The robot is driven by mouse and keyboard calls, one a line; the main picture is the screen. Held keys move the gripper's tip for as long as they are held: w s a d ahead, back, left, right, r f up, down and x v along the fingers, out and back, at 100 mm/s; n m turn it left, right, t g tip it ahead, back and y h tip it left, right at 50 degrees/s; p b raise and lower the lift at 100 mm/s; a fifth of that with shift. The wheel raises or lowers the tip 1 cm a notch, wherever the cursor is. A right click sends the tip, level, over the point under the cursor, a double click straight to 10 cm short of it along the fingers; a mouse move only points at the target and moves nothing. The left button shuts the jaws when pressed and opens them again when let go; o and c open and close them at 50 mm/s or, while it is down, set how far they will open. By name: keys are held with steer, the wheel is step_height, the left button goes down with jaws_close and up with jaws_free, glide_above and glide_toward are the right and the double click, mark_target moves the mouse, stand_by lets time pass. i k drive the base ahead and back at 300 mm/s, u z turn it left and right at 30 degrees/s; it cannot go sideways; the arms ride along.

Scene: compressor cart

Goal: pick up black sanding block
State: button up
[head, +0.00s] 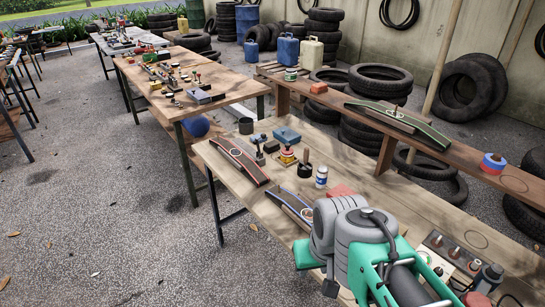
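I cannot tell for sure which thing is the black sanding block. A small dark block (271,146) lies on the near wooden table (345,172), between a dark cup (246,126) and a blue box (287,135). A larger dark grey block (204,96) lies on the second table. A black item with an upright brown handle (304,168) stands on the near table. My gripper does not show in the head view, so I see nothing held.
A grey and teal mechanical form (350,240) covers the near table's front part; I cannot tell whether it is mine. A raised plank (465,172) runs behind. Tyres (380,78) stand beyond.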

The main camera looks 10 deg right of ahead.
mark_target(270, 148)
steer(key=u, duration=1.1)
steer(key=i, duration=2.2)
steer(key=z, duration=1)
steer(key=i, duration=0.45)
steer(key=z, duration=0.35)
